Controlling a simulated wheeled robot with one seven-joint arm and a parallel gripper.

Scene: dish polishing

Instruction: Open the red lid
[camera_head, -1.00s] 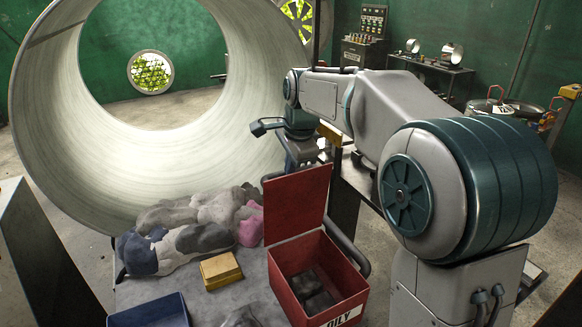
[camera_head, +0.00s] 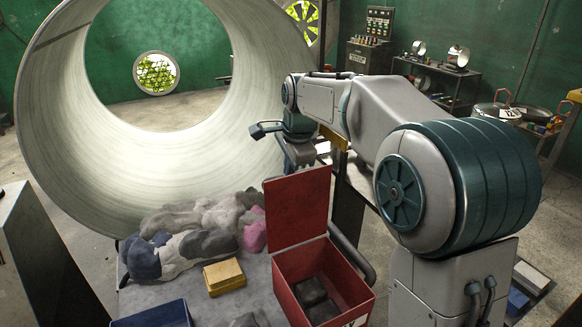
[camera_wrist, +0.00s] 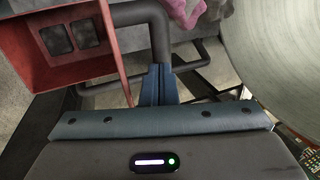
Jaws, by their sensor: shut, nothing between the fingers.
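The red lid (camera_head: 297,208) stands open and upright at the back edge of the red bin (camera_head: 345,283), as the head view shows. The bin's inside is exposed, with dark blocks (camera_head: 318,297) in it. In the wrist view the bin (camera_wrist: 50,75) is at upper left, and the lid appears as a thin, near edge-on red strip (camera_wrist: 116,62). My gripper (camera_wrist: 158,72) has its blue fingers shut and empty, just right of that strip and close to a dark pipe (camera_wrist: 158,30).
Grey and pink rags (camera_head: 195,235), a yellow block (camera_head: 224,276) and a blue tray (camera_head: 155,315) lie on the grey table left of the bin. A large pale metal ring (camera_head: 60,120) stands behind. A dark tubular rail (camera_head: 352,255) runs right of the bin.

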